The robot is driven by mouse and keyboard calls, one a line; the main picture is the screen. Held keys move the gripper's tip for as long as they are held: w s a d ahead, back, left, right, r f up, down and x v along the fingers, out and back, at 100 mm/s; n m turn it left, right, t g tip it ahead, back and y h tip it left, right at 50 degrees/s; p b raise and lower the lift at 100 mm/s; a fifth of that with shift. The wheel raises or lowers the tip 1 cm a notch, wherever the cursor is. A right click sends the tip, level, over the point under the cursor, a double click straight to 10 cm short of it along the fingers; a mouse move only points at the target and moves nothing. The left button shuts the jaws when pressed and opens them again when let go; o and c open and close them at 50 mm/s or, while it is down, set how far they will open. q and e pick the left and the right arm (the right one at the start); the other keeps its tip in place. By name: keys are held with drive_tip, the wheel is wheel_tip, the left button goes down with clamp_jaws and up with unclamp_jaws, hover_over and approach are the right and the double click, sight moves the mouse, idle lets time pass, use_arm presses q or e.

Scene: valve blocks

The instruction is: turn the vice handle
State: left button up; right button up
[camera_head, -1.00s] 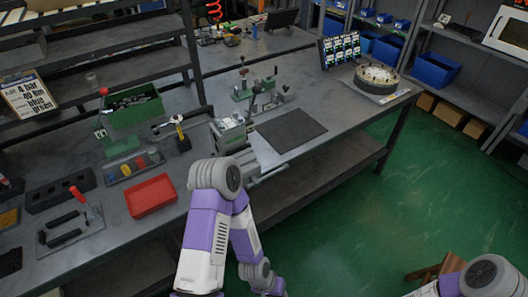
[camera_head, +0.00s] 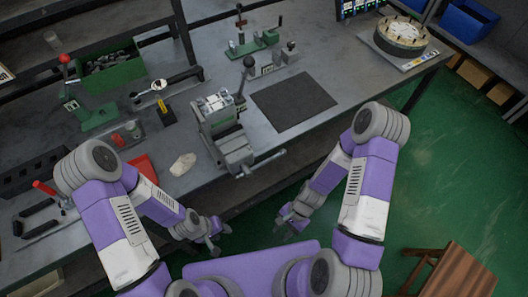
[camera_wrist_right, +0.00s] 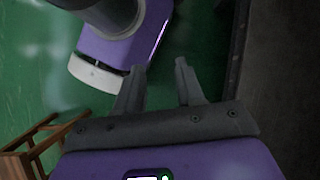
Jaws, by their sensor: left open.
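The grey vice (camera_head: 222,128) is fixed at the front edge of the workbench in the head view. Its bar-like handle (camera_head: 268,160) sticks out at the front, slanting up to the right. My left gripper (camera_head: 221,238) is open and empty, below the vice in the picture and out in front of the bench. My right gripper (camera_head: 284,230) is to the right of it, also below the handle and apart from it. In the right wrist view the right gripper's two fingers (camera_wrist_right: 160,68) are spread with nothing between them.
A dark mat (camera_head: 293,101) lies right of the vice. A pale rag-like lump (camera_head: 183,163) and a red tray (camera_head: 143,169), partly hidden by my left arm, are to its left. A wooden stool (camera_head: 458,272) stands on the floor at lower right.

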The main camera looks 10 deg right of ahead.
wheel_tip(320, 180, up, 4)
drive_tip(key=m+y, duration=0.4)
drive_tip(key=m, duration=0.5)
drive_tip(key=m+t+y, duration=0.8)
drive_tip(key=m+t, duration=0.3)
drive_tip(key=m, duration=0.8)
approach(272, 157)
drive_tip(key=x, duration=1)
drive_tip(key=shift+f, duration=0.3)
drive_tip(key=shift+c, duration=0.2)
clamp_jaws()
